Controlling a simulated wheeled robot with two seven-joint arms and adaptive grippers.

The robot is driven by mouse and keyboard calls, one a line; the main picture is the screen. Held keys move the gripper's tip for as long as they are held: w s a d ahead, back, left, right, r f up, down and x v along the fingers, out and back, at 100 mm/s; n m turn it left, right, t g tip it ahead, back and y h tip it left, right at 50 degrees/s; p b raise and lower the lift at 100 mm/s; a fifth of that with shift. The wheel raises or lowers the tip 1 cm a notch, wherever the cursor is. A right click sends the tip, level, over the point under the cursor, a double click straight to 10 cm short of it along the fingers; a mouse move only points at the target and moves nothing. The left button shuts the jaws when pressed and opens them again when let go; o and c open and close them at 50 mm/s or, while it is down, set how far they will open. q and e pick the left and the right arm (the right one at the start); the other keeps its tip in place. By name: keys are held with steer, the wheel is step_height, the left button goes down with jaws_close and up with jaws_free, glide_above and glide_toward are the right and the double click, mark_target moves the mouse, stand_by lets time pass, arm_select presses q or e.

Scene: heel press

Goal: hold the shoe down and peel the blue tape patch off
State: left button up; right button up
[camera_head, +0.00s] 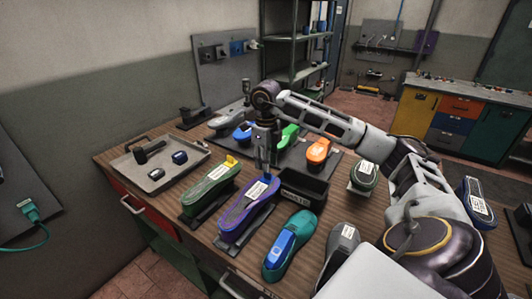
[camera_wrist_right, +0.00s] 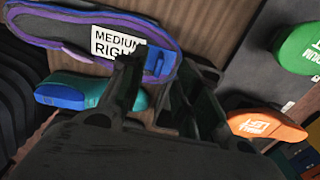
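The purple shoe (camera_head: 246,208) lies on a dark stand in the middle of the table, with a white label. In the wrist view its label reads "MEDIUM RIGHT" (camera_wrist_right: 117,43). A blue tape patch (camera_wrist_right: 157,63) sits on the shoe end beside the label. My right gripper (camera_head: 264,165) points down over that end; its fingers in the wrist view (camera_wrist_right: 163,70) look apart on either side of the patch. I cannot tell whether they touch it. My left gripper is not in view.
A green shoe (camera_head: 210,190) with a yellow patch stands to the left. A teal shoe (camera_head: 290,245) is in front and a black bin (camera_head: 303,190) is to the right. An orange shoe (camera_head: 318,150) is behind. A grey tray (camera_head: 160,178) holds tools at the left.

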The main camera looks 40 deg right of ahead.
mark_target(268, 176)
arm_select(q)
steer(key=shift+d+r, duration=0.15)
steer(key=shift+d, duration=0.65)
arm_select(e)
steer(key=shift+f, duration=2.55)
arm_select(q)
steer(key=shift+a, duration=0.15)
